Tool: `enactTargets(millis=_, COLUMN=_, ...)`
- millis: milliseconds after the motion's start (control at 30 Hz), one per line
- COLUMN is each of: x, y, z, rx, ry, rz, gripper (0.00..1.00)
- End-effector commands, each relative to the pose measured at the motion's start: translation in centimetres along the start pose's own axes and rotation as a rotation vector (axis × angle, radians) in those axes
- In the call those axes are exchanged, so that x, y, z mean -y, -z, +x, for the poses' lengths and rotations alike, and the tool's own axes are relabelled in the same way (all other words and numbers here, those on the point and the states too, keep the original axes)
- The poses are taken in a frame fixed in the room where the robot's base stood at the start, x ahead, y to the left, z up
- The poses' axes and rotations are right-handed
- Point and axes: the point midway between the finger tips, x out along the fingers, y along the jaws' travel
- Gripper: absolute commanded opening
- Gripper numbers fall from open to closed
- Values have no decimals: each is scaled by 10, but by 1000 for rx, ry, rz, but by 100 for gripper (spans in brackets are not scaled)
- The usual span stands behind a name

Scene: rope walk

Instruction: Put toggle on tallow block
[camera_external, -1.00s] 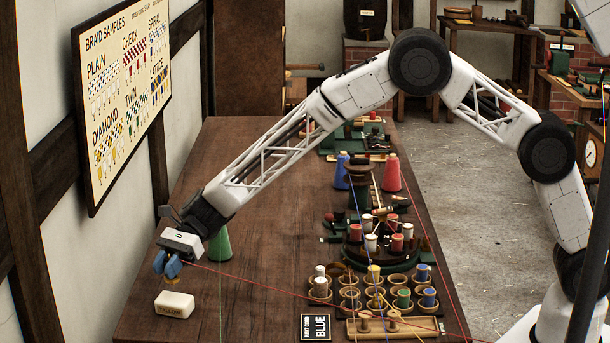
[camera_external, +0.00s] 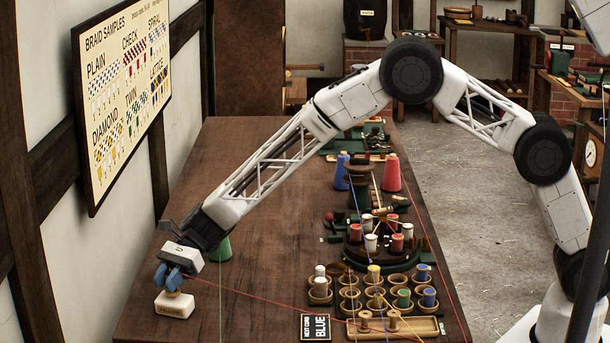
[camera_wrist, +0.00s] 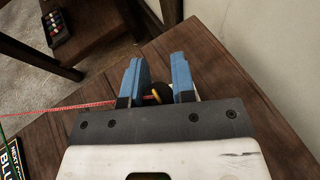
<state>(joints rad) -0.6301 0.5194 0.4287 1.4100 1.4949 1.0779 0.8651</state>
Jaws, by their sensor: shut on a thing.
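The tallow block (camera_external: 174,307), a pale cream bar lettered on its front, lies on the bench at the near left. My gripper (camera_external: 171,282) points down right above it, its blue fingers closed on a small wooden piece, the toggle (camera_external: 173,293). The toggle is mostly hidden by the fingers; its lower end is at the block's top, and I cannot tell whether it touches. In the wrist view my gripper (camera_wrist: 156,88) has a small yellowish and dark piece between the fingers. A red cord runs from the gripper across the bench.
A green cone (camera_external: 219,247) stands just behind my gripper. To the right are several cups with coloured bobbins (camera_external: 374,272), a wooden tray (camera_external: 425,326) and a black BLUE card (camera_external: 316,327). A green cord hangs right of the block. Bench between is clear.

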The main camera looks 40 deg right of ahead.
Motion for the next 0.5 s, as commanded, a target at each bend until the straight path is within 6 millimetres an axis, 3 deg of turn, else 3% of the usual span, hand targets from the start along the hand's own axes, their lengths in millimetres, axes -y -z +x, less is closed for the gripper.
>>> enactTargets(millis=300, x=0, y=3, z=1, rx=0, ry=0, rz=1, gripper=1)
enactTargets(millis=333, x=0, y=3, z=1, rx=0, ry=0, rz=0, gripper=29)
enactTargets(millis=467, x=0, y=2, z=1, rx=0, ry=0, rz=0, gripper=49)
enactTargets(millis=500, x=0, y=2, z=1, rx=0, ry=0, rz=0, gripper=50)
